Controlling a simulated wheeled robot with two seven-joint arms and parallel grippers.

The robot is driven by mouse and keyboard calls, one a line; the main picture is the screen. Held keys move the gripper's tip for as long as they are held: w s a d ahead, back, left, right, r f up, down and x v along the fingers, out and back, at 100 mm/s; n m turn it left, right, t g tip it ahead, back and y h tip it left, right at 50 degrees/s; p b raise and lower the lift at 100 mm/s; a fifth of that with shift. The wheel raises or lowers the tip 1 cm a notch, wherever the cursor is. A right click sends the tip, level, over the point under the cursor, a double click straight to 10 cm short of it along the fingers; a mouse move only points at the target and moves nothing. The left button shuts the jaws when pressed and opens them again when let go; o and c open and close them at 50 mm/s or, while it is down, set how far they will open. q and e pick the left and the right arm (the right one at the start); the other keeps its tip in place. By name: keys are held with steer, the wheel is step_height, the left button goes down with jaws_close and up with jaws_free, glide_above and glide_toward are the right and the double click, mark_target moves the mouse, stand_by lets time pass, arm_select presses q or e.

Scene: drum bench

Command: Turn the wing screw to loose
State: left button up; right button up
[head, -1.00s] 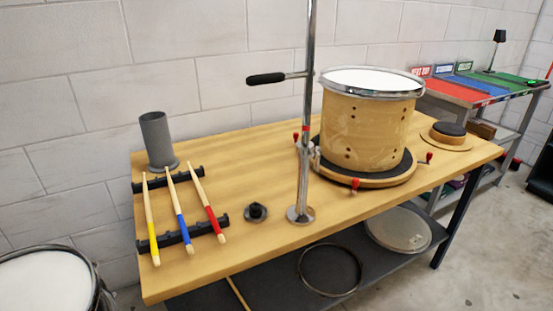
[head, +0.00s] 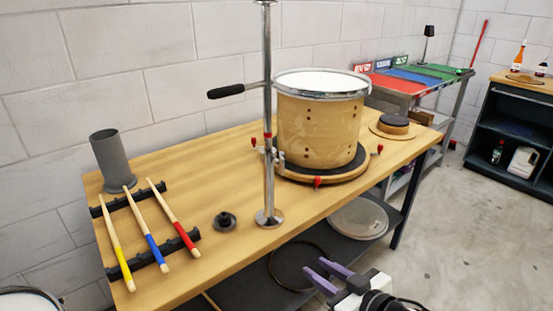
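A chrome post (head: 267,110) stands on a round foot on the wooden bench, with a black-handled side lever (head: 227,91). A small metal clamp piece (head: 278,158) shows beside the post, in front of the drum. It is too small to tell whether it is the wing screw or how it is turned. A wooden drum shell (head: 318,130) with a chrome rim sits on a round dark-topped base. My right gripper (head: 315,268) has purple fingers that stand apart, with nothing between them. It is in front of the bench, low in the head view. My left gripper is out of view.
On the wooden bench (head: 185,250) are several drumsticks on black racks (head: 150,258), a grey cup (head: 112,160) and a black knob-like piece (head: 224,221). Red-tipped clamps (head: 317,182) ring the drum base. A lower shelf holds a drumhead (head: 358,219). Floor at right is clear.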

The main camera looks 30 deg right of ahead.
step_height(320, 180, up, 9)
steer(key=w+d+t, duration=0.2)
steer(key=w, duration=0.1)
steer(key=n+t+y+p, duration=0.1)
steer(key=t+y, duration=0.1)
glide_toward(285, 163)
steer(key=shift+h, duration=0.3)
steer(key=w, duration=0.6)
steer(key=w+a, duration=0.1)
steer(key=w, duration=0.2)
steer(key=shift+p, duration=0.3)
jaws_close()
